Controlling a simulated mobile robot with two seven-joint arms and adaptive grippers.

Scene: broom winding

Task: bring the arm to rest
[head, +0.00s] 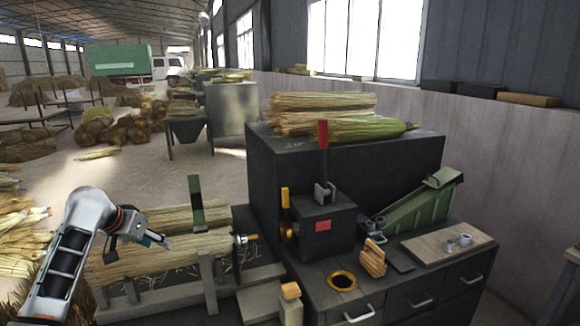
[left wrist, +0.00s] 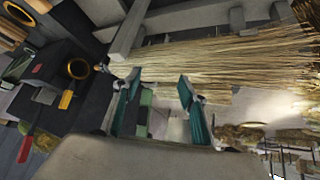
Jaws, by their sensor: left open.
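My left gripper (head: 157,240) hangs at the lower left of the head view, above a bundle of broom straw (head: 150,262) lying on a grey metal rack (head: 180,298). In the left wrist view its two teal fingers (left wrist: 156,104) are spread apart with nothing between them. The straw bundle also fills the upper part of that view (left wrist: 225,62). I cannot tell from these frames how far the fingers are from the straw. My right gripper does not show.
A dark winding machine (head: 325,225) with a red lever (head: 323,135) stands right of the rack.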

